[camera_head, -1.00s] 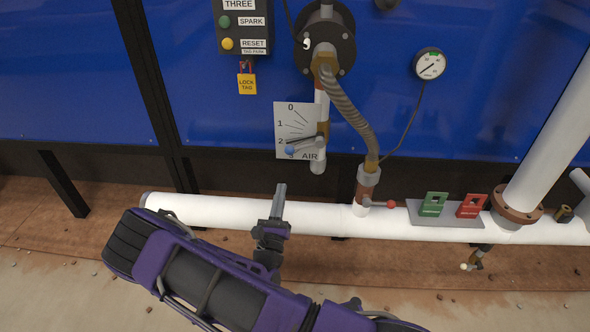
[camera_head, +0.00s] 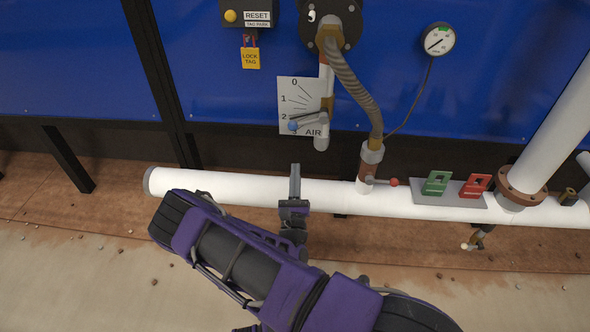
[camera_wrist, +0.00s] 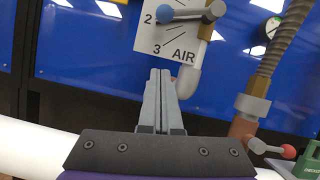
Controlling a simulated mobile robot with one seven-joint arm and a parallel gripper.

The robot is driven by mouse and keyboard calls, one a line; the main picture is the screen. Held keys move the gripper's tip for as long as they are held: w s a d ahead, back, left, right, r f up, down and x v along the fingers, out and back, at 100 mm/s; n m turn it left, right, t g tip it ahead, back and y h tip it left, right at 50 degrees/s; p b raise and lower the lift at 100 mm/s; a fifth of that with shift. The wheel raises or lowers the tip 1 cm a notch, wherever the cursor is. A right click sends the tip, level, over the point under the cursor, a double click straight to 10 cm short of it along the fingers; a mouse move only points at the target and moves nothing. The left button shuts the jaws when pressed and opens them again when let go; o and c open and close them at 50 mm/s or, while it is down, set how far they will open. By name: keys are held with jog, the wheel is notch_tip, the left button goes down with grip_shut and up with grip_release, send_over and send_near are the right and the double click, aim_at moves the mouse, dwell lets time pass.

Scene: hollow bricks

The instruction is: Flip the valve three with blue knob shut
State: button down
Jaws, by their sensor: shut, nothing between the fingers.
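The valve lever with the blue knob (camera_head: 293,126) is on the small vertical pipe at the AIR scale plate (camera_head: 287,95). The lever lies nearly level, knob to the left, near the 2 and 3 marks. In the wrist view the blue knob (camera_wrist: 165,14) shows at the top, with the grey lever running right to the pipe. My gripper (camera_head: 295,168) is shut and empty, below the knob in the head view, with a visible gap.
A white horizontal pipe (camera_head: 230,188) runs behind my gripper. A red-knobbed lever (camera_head: 393,182) sits to the right, beside green (camera_head: 436,183) and red (camera_head: 475,185) blocks. A ribbed hose (camera_head: 357,90) hangs right of the plate. A yellow lock tag (camera_head: 250,58) hangs to the left.

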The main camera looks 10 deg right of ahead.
aim_at(308, 122)
jog(key=x, duration=0.7)
jog(key=shift+w+d+b, duration=0.15)
jog(key=shift+w+b, duration=0.1)
jog(key=shift+b, duration=0.05)
jog(key=shift+s+a+r, duration=0.15)
jog(key=shift+a+r, duration=0.05)
jog(key=shift+r, duration=0.8)
jog(key=shift+s+a+r, duration=0.15)
jog(key=shift+a+r, duration=0.05)
jog(key=shift+r, duration=0.8)
jog(key=shift+a+r+m+h+p, duration=0.25)
jog(key=shift+m+h+p, duration=0.15)
jog(key=shift+m+p, duration=0.1)
